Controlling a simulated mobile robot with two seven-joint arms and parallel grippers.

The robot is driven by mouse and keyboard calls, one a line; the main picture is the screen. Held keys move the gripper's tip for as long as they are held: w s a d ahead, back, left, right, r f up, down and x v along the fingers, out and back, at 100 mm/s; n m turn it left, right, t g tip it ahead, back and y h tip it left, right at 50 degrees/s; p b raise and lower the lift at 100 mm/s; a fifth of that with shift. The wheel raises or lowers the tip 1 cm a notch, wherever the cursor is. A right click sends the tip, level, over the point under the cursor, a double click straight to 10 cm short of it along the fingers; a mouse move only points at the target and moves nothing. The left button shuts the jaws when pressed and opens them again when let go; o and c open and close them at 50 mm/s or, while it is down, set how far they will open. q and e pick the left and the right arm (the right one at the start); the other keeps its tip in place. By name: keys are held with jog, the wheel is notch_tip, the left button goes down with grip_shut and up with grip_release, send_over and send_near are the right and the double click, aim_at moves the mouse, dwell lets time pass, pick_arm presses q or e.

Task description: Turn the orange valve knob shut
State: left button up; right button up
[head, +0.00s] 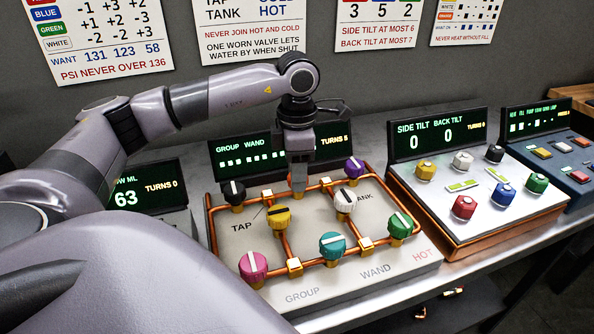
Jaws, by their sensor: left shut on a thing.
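My left gripper (298,184) points straight down at the back pipe of the valve board (310,278), between the black knob and the purple knob. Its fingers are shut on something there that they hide. No plainly orange knob shows elsewhere on the board, so the held thing appears to be the orange valve knob; its pointer and angle are hidden. The yellow knob (277,217) is just in front of the fingers, apart from them. My right gripper is not in view.
Around the copper pipes stand a black knob (234,192), purple knob (354,167), white knob (344,200), teal knob (332,245), green knob (400,226) and pink knob (253,266). A display (235,157) reading TURNS 5 stands close behind. A tilt panel (470,215) is at right.

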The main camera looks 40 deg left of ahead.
pick_arm(q)
jog(key=n, duration=0.4)
jog(key=shift+r+n, duration=0.1)
jog(key=shift+n, duration=0.2)
jog(key=n, duration=0.4)
jog(key=shift+n, duration=0.3)
jog(key=o, duration=1.1)
jog(key=shift+c, duration=0.2)
notch_tip(320, 180, up, 7)
jog(key=shift+r, duration=0.1)
